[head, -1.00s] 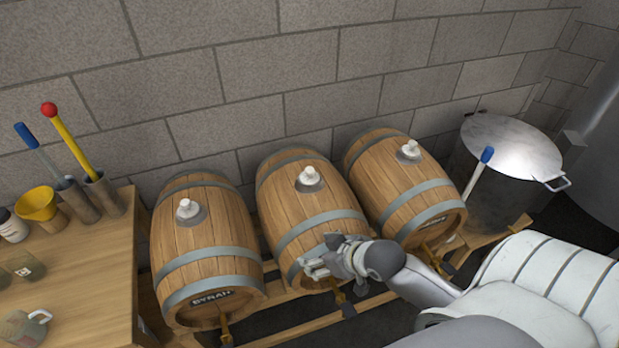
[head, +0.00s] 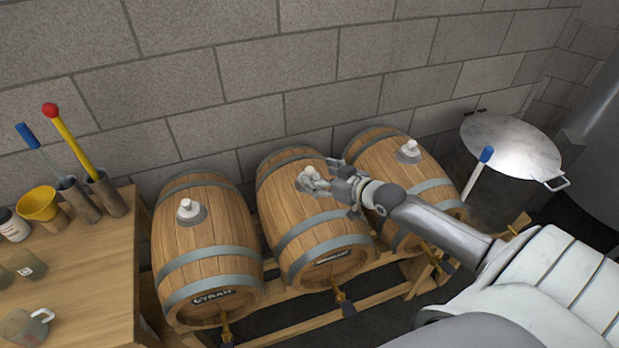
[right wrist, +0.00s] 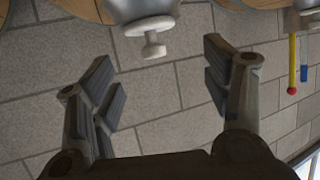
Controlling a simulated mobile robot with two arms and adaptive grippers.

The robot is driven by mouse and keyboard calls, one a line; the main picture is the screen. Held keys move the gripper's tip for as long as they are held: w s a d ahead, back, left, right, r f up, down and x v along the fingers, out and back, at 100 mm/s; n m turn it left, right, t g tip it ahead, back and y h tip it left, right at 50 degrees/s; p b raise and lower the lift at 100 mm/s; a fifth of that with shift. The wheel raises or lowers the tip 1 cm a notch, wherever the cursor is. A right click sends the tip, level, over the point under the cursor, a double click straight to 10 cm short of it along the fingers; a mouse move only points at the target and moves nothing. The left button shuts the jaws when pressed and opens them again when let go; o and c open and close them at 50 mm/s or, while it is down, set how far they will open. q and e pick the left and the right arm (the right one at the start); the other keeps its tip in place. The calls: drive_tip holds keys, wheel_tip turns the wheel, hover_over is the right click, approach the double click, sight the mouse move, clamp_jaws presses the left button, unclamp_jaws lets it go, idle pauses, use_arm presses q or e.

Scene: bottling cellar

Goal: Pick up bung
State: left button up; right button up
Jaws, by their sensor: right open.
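Three wooden barrels each carry a white bung seated in a grey collar on top. The middle bung (head: 309,173) is on the middle barrel (head: 300,217). My right gripper (head: 324,176) is open beside it, at its right in the head view, with a fingertip partly covering its lower edge. My left gripper is out of view.
A wooden table (head: 80,270) at left holds a yellow funnel (head: 38,203), jars and tools in tubes. A lidded metal pot (head: 510,145) stands at right. A block wall (head: 300,60) rises close behind the barrels.

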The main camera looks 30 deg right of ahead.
sight(311, 170)
drive_tip(key=shift+d+p+x, duration=0.15)
drive_tip(key=shift+p+x, duration=0.15)
drive_tip(key=shift+x, duration=0.85)
drive_tip(key=shift+d+p+x, duration=0.15)
drive_tip(key=shift+p+x, duration=0.1)
drive_tip(key=shift+x, duration=0.9)
drive_tip(key=shift+w+f, duration=0.25)
drive_tip(key=shift+w, duration=0.4)
drive_tip(key=shift+a, duration=0.1)
drive_tip(key=c, duration=1.1)
